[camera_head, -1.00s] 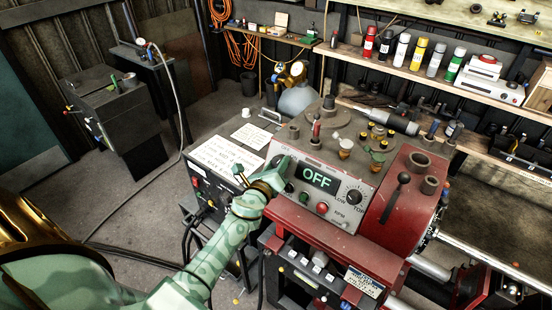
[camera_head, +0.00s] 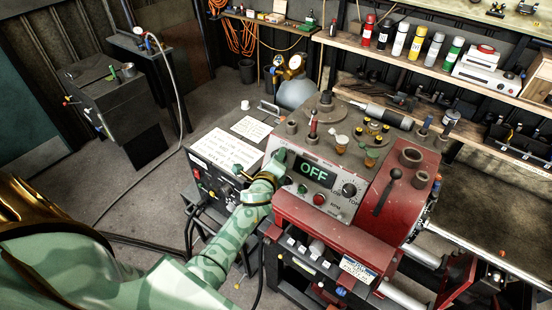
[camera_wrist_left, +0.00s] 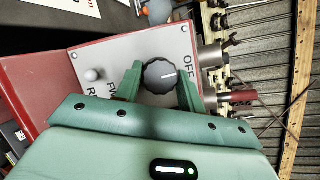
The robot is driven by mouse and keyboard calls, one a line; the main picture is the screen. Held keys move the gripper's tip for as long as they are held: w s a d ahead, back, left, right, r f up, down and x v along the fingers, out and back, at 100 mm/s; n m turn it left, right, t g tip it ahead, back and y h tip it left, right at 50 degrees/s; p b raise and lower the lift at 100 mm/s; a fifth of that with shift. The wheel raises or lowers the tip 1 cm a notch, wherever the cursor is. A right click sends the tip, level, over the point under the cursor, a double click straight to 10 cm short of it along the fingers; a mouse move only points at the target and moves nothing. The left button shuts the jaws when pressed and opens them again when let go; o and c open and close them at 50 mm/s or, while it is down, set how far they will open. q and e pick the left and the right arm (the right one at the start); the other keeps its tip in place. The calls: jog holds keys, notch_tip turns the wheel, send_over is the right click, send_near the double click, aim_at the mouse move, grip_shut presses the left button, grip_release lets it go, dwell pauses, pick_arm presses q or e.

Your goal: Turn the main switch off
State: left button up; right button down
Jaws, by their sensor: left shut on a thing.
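The main switch is a dark round knob (camera_wrist_left: 158,76) on the light grey control panel (camera_wrist_left: 112,58), with an OFF label near it in the left wrist view. The white line on the knob points toward the OFF side. My left gripper (camera_wrist_left: 158,84) has one green finger on each side of the knob and is shut on it. In the head view my left gripper (camera_head: 277,165) is at the panel's left end and hides the knob. The display (camera_head: 313,169) beside it reads OFF in green. My right gripper is not in view.
The red lathe headstock (camera_head: 398,190) carries a lever, cups and small tools on top. A speed dial (camera_head: 349,190) and red button (camera_head: 319,199) sit right of my left gripper. A dark cabinet with a paper sheet (camera_head: 222,152) stands to the left. Open floor lies further left.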

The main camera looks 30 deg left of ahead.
pick_arm(q)
jog(key=shift+f, duration=0.1)
jog(key=o, duration=1)
jog(key=shift+s, duration=0.15)
jog(key=v, duration=1.6)
jog(key=shift+d+p, duration=0.1)
jog(key=shift+p, duration=0.3)
